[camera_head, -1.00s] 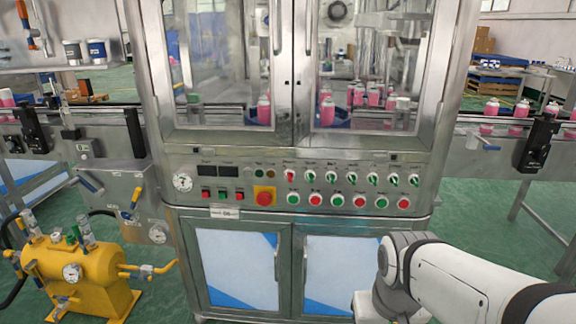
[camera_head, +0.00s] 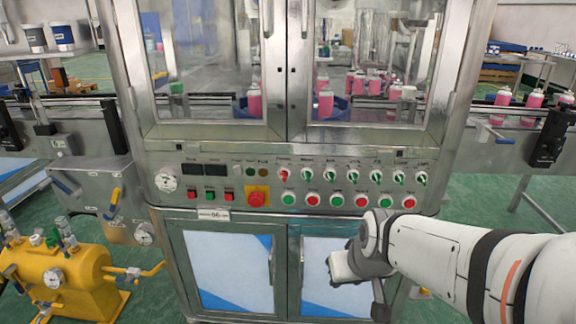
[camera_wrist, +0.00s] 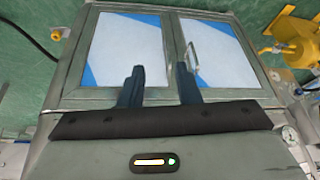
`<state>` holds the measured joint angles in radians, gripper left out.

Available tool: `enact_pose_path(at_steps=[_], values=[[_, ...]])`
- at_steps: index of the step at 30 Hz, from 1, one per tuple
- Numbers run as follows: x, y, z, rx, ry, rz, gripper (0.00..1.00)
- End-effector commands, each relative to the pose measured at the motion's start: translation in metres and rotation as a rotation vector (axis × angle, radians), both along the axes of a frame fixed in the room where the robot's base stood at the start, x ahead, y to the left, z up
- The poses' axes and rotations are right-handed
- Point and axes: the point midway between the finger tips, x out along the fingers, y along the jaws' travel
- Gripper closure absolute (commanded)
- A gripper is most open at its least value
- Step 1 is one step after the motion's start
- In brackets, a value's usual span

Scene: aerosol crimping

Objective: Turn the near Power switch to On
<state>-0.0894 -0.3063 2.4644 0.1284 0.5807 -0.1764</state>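The Power switch is most likely the red-handled rotary knob (camera_head: 283,175) at the left end of the upper knob row on the machine's control panel (camera_head: 330,220). Its small label is too blurred to read surely, and its exact setting is hard to tell. My gripper (camera_wrist: 160,69) is open and empty, with its two dark fingers apart in the wrist view. In the head view my gripper's pale wrist part shows in front of the lower right cabinet door, below the panel and apart from the knob. The wrist view shows cabinet doors, not the knob.
Green-handled knobs (camera_head: 308,176) continue the row to the right. Red and green push buttons (camera_head: 313,199) sit close below. A red emergency stop (camera_head: 257,198) is at the left. A yellow tank (camera_head: 60,275) stands at the lower left.

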Motion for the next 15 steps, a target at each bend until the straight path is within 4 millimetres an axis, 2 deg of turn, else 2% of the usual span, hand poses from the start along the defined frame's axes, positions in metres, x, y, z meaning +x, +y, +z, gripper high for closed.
enact_pose_path(at_steps=[1,3,6,10,15], values=[[0.025,0.019,-0.007,0.013,-0.088,0.054,0.7],[0.059,0.043,-0.004,0.022,-0.232,0.116,0.7],[0.101,0.074,0.004,0.011,-0.436,0.173,0.7],[0.145,0.106,0.017,-0.049,-0.688,0.204,0.7],[0.178,0.132,0.034,-0.193,-0.954,0.177,0.7]])
